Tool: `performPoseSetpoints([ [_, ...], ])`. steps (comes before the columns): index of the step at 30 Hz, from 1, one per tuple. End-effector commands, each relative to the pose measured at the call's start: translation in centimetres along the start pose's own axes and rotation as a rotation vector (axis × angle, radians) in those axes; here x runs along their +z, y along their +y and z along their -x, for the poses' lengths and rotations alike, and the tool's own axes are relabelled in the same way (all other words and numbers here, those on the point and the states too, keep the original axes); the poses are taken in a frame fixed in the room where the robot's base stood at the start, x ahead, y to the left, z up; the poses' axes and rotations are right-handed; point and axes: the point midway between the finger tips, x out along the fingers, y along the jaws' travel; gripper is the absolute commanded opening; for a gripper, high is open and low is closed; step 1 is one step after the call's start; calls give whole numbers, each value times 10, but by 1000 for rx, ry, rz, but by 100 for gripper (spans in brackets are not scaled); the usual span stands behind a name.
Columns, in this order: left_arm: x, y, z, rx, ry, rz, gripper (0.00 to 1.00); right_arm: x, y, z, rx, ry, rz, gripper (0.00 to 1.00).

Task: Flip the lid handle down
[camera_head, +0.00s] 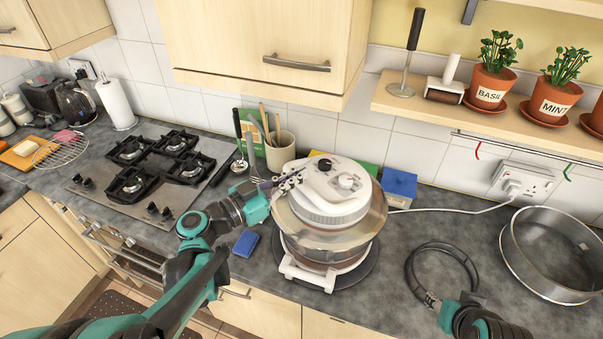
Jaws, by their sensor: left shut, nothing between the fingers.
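A pale raised part by the gripper at the lid's upper left looks like the lid handle (308,166). Its exact angle is hard to make out. My left gripper (283,184) is shut and empty at the lid's left edge, close to the handle. I cannot tell whether it touches.
A black loop (440,247) lies right of the cooker. A metal ring (553,255) stands at far right. A blue sponge (245,243) lies below my left wrist. A utensil pot (280,152) and blue box (399,186) are behind. The hob (150,185) is left.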

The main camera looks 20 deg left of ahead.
Motion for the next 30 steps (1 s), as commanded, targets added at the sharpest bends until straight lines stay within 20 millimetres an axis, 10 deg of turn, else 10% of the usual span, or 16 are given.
performPoseSetpoints([
  [15, 15, -3, 85, -5, 3, 2, 0, 0, 0, 0, 0, 0, 0, 42],
  [30, 17, -2, 96, 0, 4, 2, 0, 1, 0, -1, 0, 0, 0, 42],
])
